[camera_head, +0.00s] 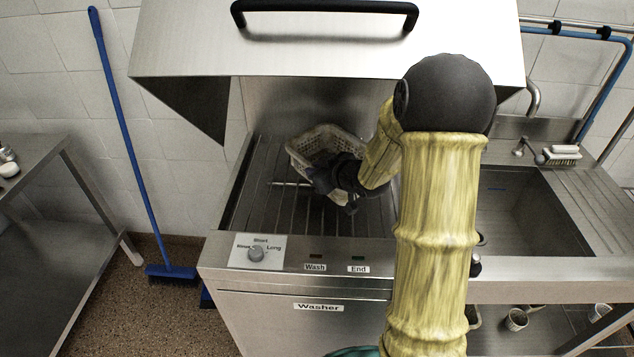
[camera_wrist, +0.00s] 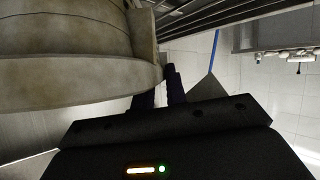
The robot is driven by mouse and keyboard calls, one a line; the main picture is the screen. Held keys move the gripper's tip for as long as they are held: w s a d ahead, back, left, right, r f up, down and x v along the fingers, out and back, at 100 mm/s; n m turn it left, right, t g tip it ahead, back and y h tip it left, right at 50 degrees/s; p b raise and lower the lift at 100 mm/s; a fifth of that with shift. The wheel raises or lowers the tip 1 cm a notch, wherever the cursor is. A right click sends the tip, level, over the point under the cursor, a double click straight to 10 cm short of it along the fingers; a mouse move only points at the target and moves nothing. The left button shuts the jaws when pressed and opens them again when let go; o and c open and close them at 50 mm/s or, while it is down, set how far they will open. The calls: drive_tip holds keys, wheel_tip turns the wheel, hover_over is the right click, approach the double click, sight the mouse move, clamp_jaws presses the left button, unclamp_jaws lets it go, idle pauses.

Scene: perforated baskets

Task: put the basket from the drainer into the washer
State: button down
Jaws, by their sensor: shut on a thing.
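The perforated beige basket (camera_head: 318,142) is inside the washer, over the slatted rack (camera_head: 285,205) toward the back. It looks tilted, and my arm and gripper hide part of it. I cannot tell whether it touches the rack. My gripper (camera_head: 325,180) is shut on the basket's near side. In the wrist view the gripper (camera_wrist: 160,90) has its dark fingers against the basket's rim (camera_wrist: 80,82), which fills the upper left. The washer (camera_head: 320,306) has its steel hood (camera_head: 320,50) raised above the basket.
A steel table (camera_head: 40,220) stands at left. A blue broom (camera_head: 130,150) leans on the wall between table and washer.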

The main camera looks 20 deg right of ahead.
drive_tip(key=shift+r, duration=0.1)
drive_tip(key=shift+f+b, duration=0.35)
drive_tip(key=shift+f, duration=1.6)
drive_tip(key=c, duration=1.4)
unclamp_jaws()
drive_tip(key=shift+c, duration=0.2)
drive_tip(key=shift+s+r, duration=0.1)
drive_tip(key=shift+s, duration=0.05)
drive_tip(key=v, duration=1.1)
drive_tip(key=shift+s+d+r+p, duration=0.2)
drive_tip(key=shift+s+p, duration=0.1)
drive_tip(key=shift+p, duration=0.15)
